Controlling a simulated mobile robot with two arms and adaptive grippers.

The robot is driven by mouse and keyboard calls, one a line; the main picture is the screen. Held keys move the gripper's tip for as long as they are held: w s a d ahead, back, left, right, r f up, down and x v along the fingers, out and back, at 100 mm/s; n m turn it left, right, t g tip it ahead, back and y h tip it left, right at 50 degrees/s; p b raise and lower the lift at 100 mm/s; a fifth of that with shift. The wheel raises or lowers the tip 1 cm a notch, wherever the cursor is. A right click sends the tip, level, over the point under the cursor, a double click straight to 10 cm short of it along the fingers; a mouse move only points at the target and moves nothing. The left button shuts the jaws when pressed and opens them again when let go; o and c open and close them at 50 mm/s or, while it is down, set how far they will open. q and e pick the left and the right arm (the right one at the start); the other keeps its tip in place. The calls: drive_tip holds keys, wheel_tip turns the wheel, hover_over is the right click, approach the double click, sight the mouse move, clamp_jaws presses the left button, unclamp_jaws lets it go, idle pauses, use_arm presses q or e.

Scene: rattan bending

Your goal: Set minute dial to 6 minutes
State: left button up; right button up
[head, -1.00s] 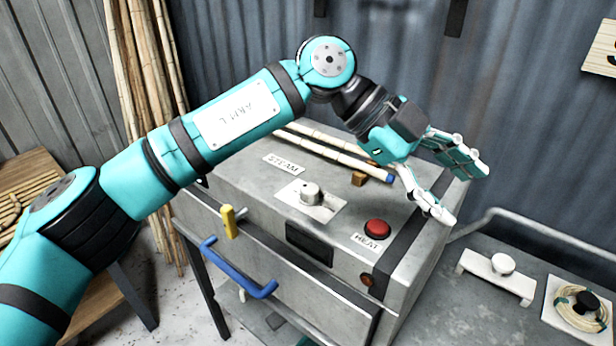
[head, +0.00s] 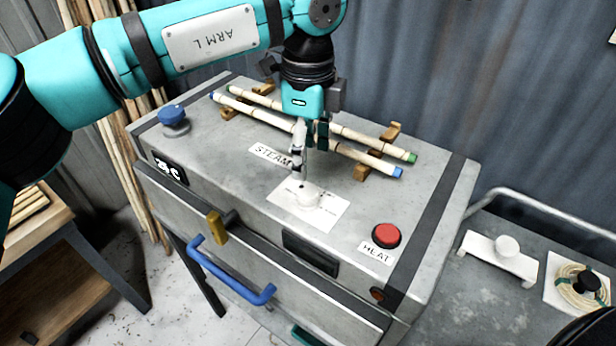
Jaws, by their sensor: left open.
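The minute dial (head: 308,197) is a pale round knob on a white plate (head: 329,215) on top of the grey steam box (head: 235,170). A small dark mark shows at its back left; no minute numbers are readable. My left gripper (head: 308,158) is open and points down just behind and above the dial. I see nothing held between its fingers. I cannot tell whether a fingertip touches the dial. The gripper covers part of the STEAM label (head: 270,154). My right gripper is out of view.
A red HEAT button (head: 386,235) sits right of the dial. Rattan poles (head: 365,158) lie on wooden rests (head: 376,169) behind the gripper. A blue knob (head: 173,115) stands at the back left. A blue handle (head: 230,277) and yellow latch (head: 216,227) are in front.

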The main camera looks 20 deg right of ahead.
sight(307, 190)
use_arm(q)
wheel_tip(307, 190, down, 6)
drive_tip(key=shift+w+a+f+p, duration=0.1)
drive_tip(key=shift+f+p, duration=0.05)
drive_tip(key=shift+p, duration=0.95)
drive_tip(key=shift+f, duration=0.95)
drive_tip(key=shift+c, duration=1.2)
drive_tip(key=c, duration=0.9)
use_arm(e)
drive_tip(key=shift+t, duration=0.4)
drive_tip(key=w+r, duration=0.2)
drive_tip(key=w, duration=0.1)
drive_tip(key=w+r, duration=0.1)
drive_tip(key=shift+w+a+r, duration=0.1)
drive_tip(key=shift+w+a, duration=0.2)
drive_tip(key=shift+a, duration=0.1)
